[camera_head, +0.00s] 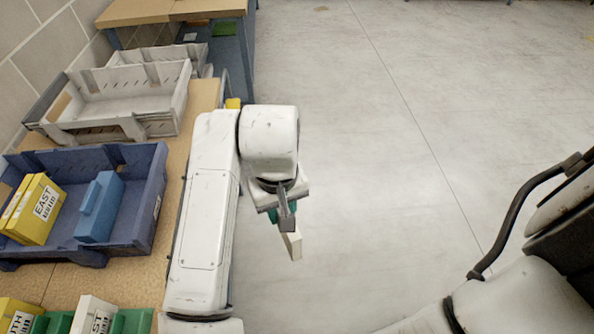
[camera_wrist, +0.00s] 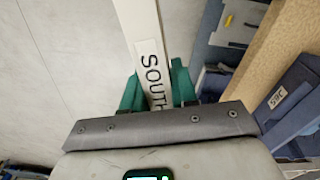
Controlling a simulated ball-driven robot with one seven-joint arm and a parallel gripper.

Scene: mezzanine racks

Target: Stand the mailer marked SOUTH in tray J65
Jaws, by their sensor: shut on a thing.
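My gripper (camera_head: 284,214) hangs over open floor, right of the bench, with its green fingers shut on a white mailer (camera_head: 292,245). In the wrist view the mailer (camera_wrist: 143,30) shows SOUTH on its narrow face, between the two fingers (camera_wrist: 157,88). A blue tray (camera_head: 158,190) on the bench holds yellow mailers (camera_head: 40,208), one marked EAST, and a blue block-like piece (camera_head: 99,207). A blue tray with a small label (camera_wrist: 277,97) shows at the right of the wrist view. I cannot read that label surely, so which tray is J65 is unclear.
The wooden bench (camera_head: 85,282) runs along the left. Grey-white trays (camera_head: 140,122) stand behind the blue tray. Yellow, white and green items (camera_head: 98,315) are at the front left, partly cut off. A dark curved handle (camera_head: 515,225) is at the right. The middle floor is clear.

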